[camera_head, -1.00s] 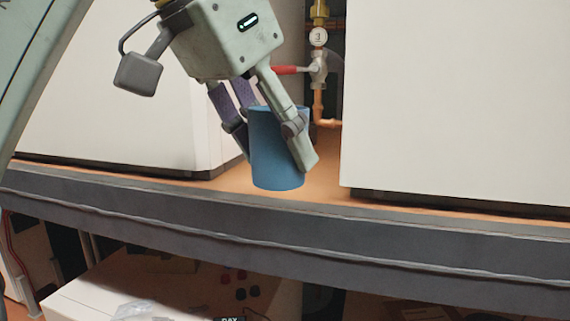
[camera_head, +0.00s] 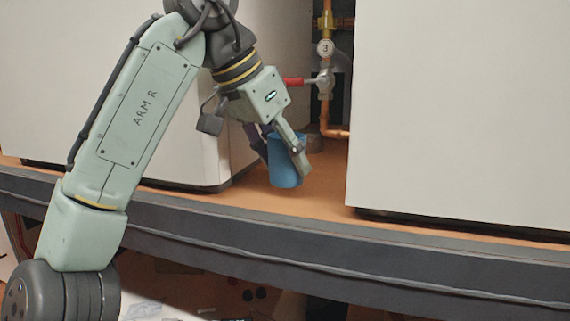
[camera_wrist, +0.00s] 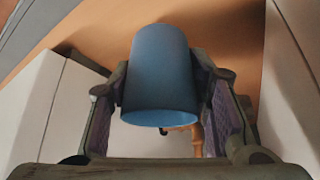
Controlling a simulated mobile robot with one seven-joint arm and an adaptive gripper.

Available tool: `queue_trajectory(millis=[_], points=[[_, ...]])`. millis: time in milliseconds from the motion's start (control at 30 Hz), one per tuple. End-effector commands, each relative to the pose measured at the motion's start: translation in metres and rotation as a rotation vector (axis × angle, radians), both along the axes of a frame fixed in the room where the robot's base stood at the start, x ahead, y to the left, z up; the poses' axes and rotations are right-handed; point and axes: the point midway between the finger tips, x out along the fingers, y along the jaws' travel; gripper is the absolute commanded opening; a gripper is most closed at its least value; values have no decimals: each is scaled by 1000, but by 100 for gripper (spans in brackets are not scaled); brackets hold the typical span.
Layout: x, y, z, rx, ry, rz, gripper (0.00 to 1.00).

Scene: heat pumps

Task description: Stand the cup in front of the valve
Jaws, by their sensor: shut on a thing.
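The blue cup (camera_head: 285,174) is held between the fingers of my gripper (camera_head: 284,160). It is close to upright, with its base at or just above the brown shelf; I cannot tell whether it touches. In the wrist view the cup (camera_wrist: 160,70) sits between both finger pads, its wider end nearer the camera. The valve (camera_head: 325,84) with its red handle (camera_head: 293,82) is on copper pipework in the gap between two white units. The cup is nearer to the camera than the valve, lower and a little to its left. My right finger hides part of the cup.
A white unit (camera_head: 190,150) stands close on the left and another (camera_head: 460,120) on the right. The shelf (camera_head: 320,190) is bare between them, ending in a grey front edge (camera_head: 330,235). A copper pipe (camera_head: 334,132) bends low behind the cup.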

Motion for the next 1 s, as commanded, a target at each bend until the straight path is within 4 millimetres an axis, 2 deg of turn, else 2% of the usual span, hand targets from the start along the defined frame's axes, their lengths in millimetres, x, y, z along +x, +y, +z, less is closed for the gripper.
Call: queue_trajectory(millis=[200,600,633,900,1000], points=[[0,1,-19,-2,-1,2,17],[0,0,-24,-1,-2,1,17],[-1,0,-23,0,-3,1,46],[-1,0,-23,0,-2,2,64],[-1,0,-23,0,-2,2,65]])
